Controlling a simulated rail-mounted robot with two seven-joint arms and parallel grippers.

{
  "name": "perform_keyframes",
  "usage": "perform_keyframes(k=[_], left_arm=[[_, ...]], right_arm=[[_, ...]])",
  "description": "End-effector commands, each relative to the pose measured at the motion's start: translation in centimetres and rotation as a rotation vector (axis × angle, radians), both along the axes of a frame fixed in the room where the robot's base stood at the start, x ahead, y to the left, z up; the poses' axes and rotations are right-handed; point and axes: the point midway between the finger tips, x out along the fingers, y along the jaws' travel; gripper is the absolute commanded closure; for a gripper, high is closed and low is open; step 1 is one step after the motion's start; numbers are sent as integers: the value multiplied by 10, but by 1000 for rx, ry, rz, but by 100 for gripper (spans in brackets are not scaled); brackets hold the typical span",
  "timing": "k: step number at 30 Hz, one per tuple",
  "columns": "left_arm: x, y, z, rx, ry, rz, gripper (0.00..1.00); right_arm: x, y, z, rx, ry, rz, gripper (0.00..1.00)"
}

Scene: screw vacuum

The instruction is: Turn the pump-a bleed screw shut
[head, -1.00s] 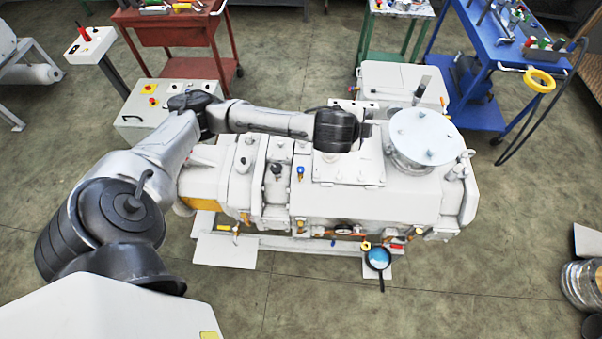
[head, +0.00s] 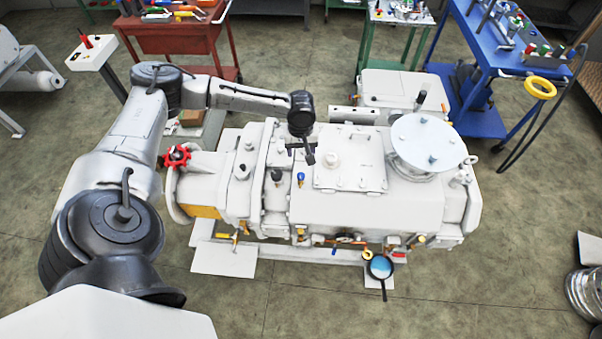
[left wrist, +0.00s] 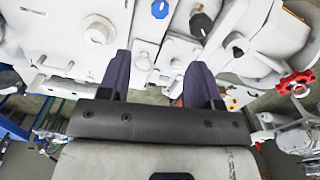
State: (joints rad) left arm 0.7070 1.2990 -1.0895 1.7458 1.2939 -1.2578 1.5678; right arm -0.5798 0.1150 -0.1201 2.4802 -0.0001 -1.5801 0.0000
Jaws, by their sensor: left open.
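The pump (head: 370,210) is a large pale machine in the middle of the head view. On its top are a small blue knob (head: 301,177) and a black knob (head: 277,175). The left wrist view shows a blue knob (left wrist: 160,9) and a black knob (left wrist: 200,23) beyond the fingertips. I cannot tell which fitting is the pump-a bleed screw. My left gripper (head: 309,157) is over the pump top, behind the blue knob in the head view. Its dark fingers (left wrist: 159,68) are apart with nothing between them. My right gripper is not in view.
A red handwheel (head: 177,155) is at the pump's left end. A round white flange (head: 427,137) stands at its right. A black-rimmed mirror or lens (head: 380,267) is at the front. A red cart (head: 175,36) and a blue cart (head: 480,50) stand behind.

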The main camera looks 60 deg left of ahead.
Motion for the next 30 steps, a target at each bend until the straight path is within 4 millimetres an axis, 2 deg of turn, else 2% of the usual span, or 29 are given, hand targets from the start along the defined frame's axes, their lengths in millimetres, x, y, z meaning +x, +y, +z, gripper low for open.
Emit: perform_keyframes(k=[4, 8, 21, 30], left_arm=[[0, 0, -4, 0, 0, 55, 42], [0, -1, -18, 0, 2, 62, 42], [0, -1, -98, 1, 2, 59, 42], [0, 0, -131, 1, 1, 60, 42]], right_arm=[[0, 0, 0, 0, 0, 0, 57], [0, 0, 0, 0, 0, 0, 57], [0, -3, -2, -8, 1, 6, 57], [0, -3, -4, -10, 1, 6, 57]])
